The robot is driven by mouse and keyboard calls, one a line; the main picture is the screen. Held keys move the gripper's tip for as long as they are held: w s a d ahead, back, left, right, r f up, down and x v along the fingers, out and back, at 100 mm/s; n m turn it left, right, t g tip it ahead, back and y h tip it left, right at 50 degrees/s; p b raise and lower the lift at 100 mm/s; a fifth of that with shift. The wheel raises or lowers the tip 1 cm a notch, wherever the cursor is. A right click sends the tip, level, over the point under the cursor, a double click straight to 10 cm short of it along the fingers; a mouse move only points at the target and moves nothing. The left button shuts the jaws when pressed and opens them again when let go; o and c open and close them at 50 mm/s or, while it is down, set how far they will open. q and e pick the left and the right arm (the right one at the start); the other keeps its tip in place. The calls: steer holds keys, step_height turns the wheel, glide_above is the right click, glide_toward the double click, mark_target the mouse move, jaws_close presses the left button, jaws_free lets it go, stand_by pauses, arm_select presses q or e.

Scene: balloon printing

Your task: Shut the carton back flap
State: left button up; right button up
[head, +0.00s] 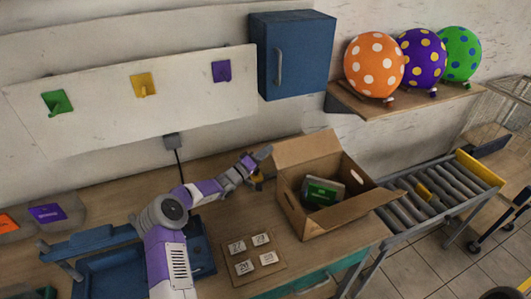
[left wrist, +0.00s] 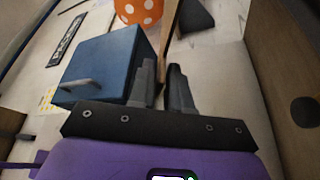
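The open carton (head: 315,219) stands on the workbench. Its back flap (head: 303,148) stands up and leans back, and the front right flap (head: 368,200) is folded outward. A green and white item (head: 323,192) lies inside. My left gripper (head: 263,153) is just left of the back flap's upper left corner, apart from it or barely touching; I cannot tell which. In the left wrist view its two dark fingers (left wrist: 162,82) are close together with a narrow slit and no object held. A brown panel with a dark hole (left wrist: 278,60) shows at right. My right gripper is out of view.
A blue wall cabinet (head: 291,55) hangs behind the carton. A shelf (head: 412,103) with three dotted balloons is at right. A roller conveyor (head: 430,197) adjoins the bench. A board with number cards (head: 252,272) lies in front of the carton.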

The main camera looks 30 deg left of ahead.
arm_select(q)
jaws_close()
stand_by(1.0)
steer(key=shift+s+d+r+m+h+b, duration=0.5)
steer(key=shift+m+b, duration=1.05)
steer(key=shift+b, duration=1.5)
steer(key=shift+s+d+r+m+h+b, duration=0.25)
steer(key=shift+d+r+m+h+b, duration=0.45)
steer(key=shift+m+b, duration=1.55)
steer(key=shift+s+d+r+m+h+b, duration=0.25)
steer(key=shift+s+r+m+h+b, duration=0.4)
steer(key=shift+b, duration=3.15)
steer(key=shift+w+f, duration=0.15)
steer(key=shift+w, duration=0.1)
steer(key=shift+o, duration=1.6)
jaws_free()
steer(key=shift+s+a, duration=0.1)
